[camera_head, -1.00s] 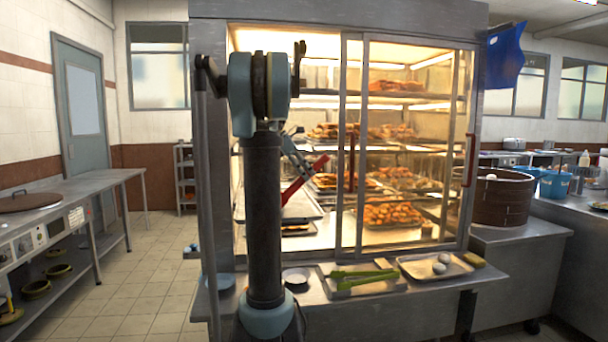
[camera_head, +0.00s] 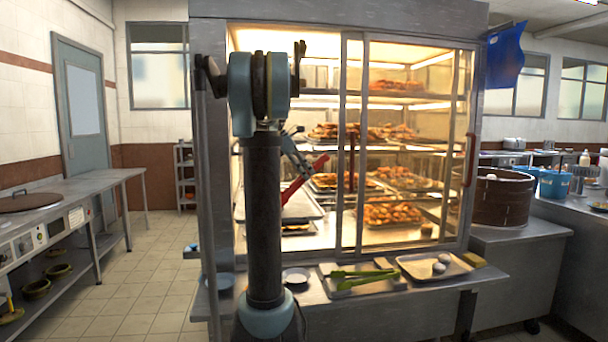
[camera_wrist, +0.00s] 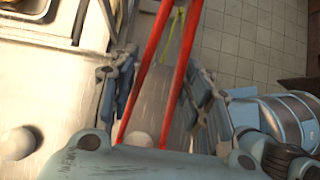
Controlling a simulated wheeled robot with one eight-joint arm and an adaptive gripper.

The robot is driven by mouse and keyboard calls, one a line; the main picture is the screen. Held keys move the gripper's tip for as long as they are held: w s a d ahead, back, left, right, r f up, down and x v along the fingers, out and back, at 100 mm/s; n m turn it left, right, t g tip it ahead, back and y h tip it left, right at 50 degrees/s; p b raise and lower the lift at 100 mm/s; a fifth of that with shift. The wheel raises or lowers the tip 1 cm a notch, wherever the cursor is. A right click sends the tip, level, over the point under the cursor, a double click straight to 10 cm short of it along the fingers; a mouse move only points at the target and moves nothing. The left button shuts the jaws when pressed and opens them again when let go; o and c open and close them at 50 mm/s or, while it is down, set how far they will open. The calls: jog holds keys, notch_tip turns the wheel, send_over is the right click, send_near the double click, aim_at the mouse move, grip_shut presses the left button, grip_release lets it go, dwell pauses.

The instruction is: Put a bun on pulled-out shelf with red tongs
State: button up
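My gripper (camera_wrist: 160,95) has a finger on each side of the red tongs (camera_wrist: 184,75) and appears shut on them. In the head view the tongs (camera_head: 305,180) slant up to the right, in front of the cabinet's left opening; my arm partly covers the gripper. Two white buns (camera_head: 441,263) lie on a tray (camera_head: 410,267) on the front ledge. In the wrist view a pale round shape (camera_wrist: 17,143) lies at the lower left, and another (camera_wrist: 138,138) shows between the tong arms; I cannot tell if it is gripped. A pale shelf (camera_head: 300,208) shows low in the cabinet.
The lit cabinet (camera_head: 353,240) holds several trays of browned food. Green tongs (camera_head: 360,275) rest on another tray (camera_head: 335,290) on the ledge, with a small plate (camera_head: 295,275) beside it. A brown steamer (camera_head: 503,200) stands at right. The floor (camera_head: 130,270) at left is open.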

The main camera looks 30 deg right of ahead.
notch_tip(320, 180, up, 10)
dwell(0.6)
jog(key=shift+o, duration=0.2)
jog(key=shift+f, duration=0.1)
jog(key=shift+c, duration=0.6)
jog(key=shift+c, duration=0.3)
